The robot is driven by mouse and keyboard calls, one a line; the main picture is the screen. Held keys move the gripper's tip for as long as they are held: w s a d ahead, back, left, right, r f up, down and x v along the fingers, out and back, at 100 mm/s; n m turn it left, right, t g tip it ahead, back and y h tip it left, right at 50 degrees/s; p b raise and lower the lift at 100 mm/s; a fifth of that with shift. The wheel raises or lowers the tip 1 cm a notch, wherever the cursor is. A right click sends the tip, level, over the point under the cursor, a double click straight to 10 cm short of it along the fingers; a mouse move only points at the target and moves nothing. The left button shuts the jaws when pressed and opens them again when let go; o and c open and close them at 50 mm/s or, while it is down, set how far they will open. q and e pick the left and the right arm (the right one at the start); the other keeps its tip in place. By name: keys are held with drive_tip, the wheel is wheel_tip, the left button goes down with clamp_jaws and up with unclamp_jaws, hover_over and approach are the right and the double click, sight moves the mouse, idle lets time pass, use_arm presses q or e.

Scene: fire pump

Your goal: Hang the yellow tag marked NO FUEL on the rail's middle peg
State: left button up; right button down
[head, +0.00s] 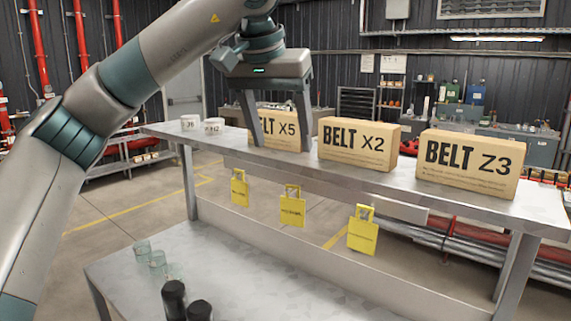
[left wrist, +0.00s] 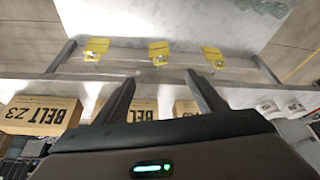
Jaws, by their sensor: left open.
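Three yellow tags hang in a row below the front of the upper shelf: a left tag (head: 239,190), a middle tag (head: 292,210) and a right tag (head: 362,236). Their lettering is too small to read, so I cannot tell which says NO FUEL. They also show in the left wrist view (left wrist: 159,48). The pegs and how each tag hangs on them are not clear. My left gripper (head: 280,148) is open and empty, pointing down in front of the BELT X5 box, above and apart from the tags. My right gripper is not in view.
The upper shelf (head: 420,190) carries the BELT X5 box (head: 288,128), BELT X2 box (head: 357,145), BELT Z3 box (head: 468,165) and two white cups (head: 213,125). The lower bench (head: 250,285) holds glasses (head: 158,259) and black bottles (head: 174,298); its right part looks clear.

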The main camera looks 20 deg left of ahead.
use_arm(q)
drive_tip(key=v, duration=0.3)
drive_tip(key=shift+s+r, duration=0.15)
drive_tip(key=shift+r, duration=0.05)
drive_tip(key=shift+r, duration=0.15)
